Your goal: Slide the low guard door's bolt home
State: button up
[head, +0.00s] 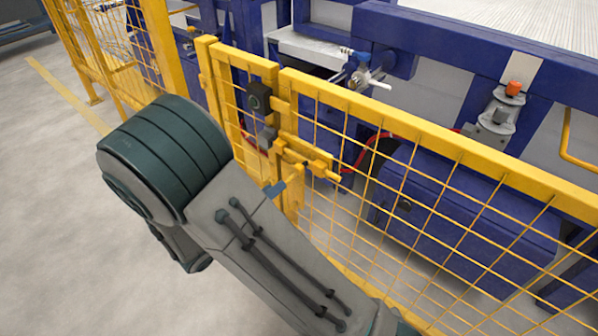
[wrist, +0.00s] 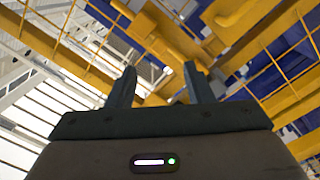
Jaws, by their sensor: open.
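The low guard door (head: 430,134) is a yellow mesh panel in the middle and right of the head view. Its yellow bolt (head: 306,160) lies roughly level across the door's left upright, with a short end pointing right. Dark latch boxes (head: 260,100) sit above it. In the wrist view, yellow bars and blocks (wrist: 160,40) of the door area show beyond the fingers; I cannot tell which is the bolt. My gripper (wrist: 160,70) is open, its two dark fingers apart with nothing between them. In the head view my arm hides most of it, close below the bolt.
A taller yellow mesh fence (head: 100,45) stands at the back left. Behind the door are blue machine frames (head: 450,195), a red cable (head: 372,150) and a valve with a white handle (head: 362,75). The grey floor (head: 50,200) at left is clear.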

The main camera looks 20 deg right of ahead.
aim_at(296, 171)
jog(key=b+x, duration=0.1)
jog(key=x, duration=0.9)
